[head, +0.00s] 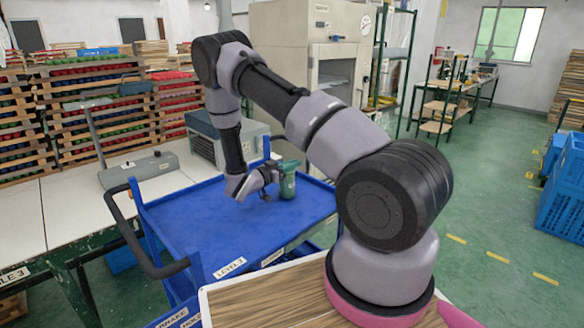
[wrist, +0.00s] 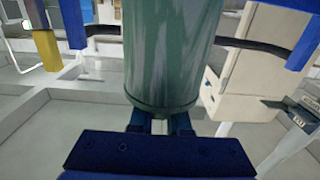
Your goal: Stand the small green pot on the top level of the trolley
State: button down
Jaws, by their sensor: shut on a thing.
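The small green pot (head: 288,184) stands out against the blue top of the trolley (head: 190,222), near its far right side. It looks upright. My gripper (head: 276,177) is shut on the pot, reaching it from the left in the head view. In the wrist view the streaked green pot (wrist: 172,55) fills the upper middle, with the dark fingers of my gripper (wrist: 160,122) at its lower end. I cannot tell whether the pot's base touches the trolley top or hangs a little above it.
The blue trolley top is otherwise bare. Its black handle (head: 133,245) is at the left. A white table (head: 40,215) with a grey scale (head: 140,168) lies left, and a wood-patterned surface (head: 265,300) is in front. Blue crates (head: 566,190) stand far right.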

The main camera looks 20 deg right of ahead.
jog(key=shift+f, duration=0.5)
jog(key=c, duration=0.9)
grip_release()
jog(key=shift+r, duration=0.1)
